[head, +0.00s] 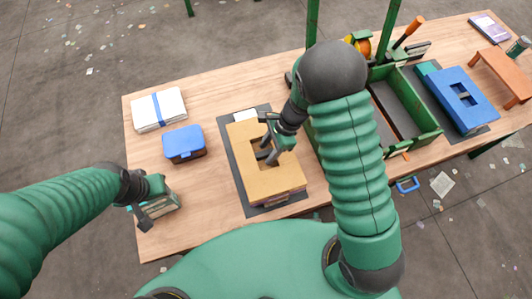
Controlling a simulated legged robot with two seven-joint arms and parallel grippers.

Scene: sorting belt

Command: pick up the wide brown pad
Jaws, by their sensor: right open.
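The wide brown pad (264,182) is a tan block with a cut-out in its top. It lies on a dark mat (252,211) in the middle of the table, with darker layers showing under its near edge. My right gripper (266,156) is open and points down at the cut-out, its fingers over or inside it; I cannot tell how deep. My right arm hides part of the area to the right of the pad.
A blue box (184,144) and a white stack with a blue band (158,109) lie left of the pad. A green tray (421,106) stands right of my right arm. Further right are a blue block (464,95) and an orange-brown stand (505,72).

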